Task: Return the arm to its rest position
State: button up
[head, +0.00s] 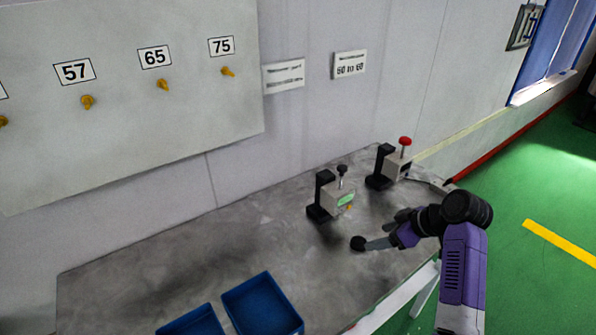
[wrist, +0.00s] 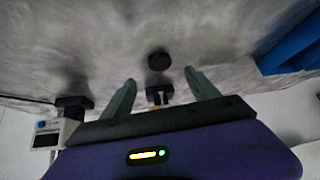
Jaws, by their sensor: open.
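My gripper (head: 377,236) is at the right part of the grey table (head: 150,262), with its fingers pointing left. In the wrist view its two fingers (wrist: 160,77) are spread apart with nothing held between them. A small black round piece (head: 358,243) appears just past the fingertips in the head view. It also shows in the wrist view (wrist: 159,60), ahead of the gap between the fingers. I cannot tell whether a finger touches it. My purple and black arm reaches in from the right.
A gauge with a green display (head: 345,201) and a red-knobbed device (head: 404,160) stand behind my gripper. Blue bins (head: 262,305) sit at the front. A board (head: 120,120) with numbered yellow hooks hangs on the wall. The table's left part is clear.

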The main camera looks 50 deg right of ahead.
jog(key=shift+w+d+r+m, duration=0.15)
jog(key=shift+w+d+m, duration=0.05)
jog(key=shift+d+m, duration=0.1)
jog(key=w+d+r+m+t+h, duration=0.1)
jog(key=d+r+m+t+h, duration=0.1)
jog(key=d+r+m+h, duration=0.25)
jog(key=s+a+r+t+h, duration=0.2)
jog(key=a+t, duration=0.1)
jog(key=a, duration=1)
jog(key=s+a+r+t+h, duration=0.1)
jog(key=s+a+t, duration=0.2)
jog(key=a, duration=1)
jog(key=s+a+n+y, duration=0.5)
jog(key=s+a+y, duration=0.2)
jog(key=s+a, duration=0.6)
jog(key=a, duration=0.3)
jog(key=shift+g+y+b, duration=0.3)
jog(key=shift+g+y, duration=0.05)
jog(key=shift+g, duration=0.05)
jog(key=shift+o, duration=0.2)
jog(key=shift+a+f+n, duration=0.1)
jog(key=shift+n, duration=0.15)
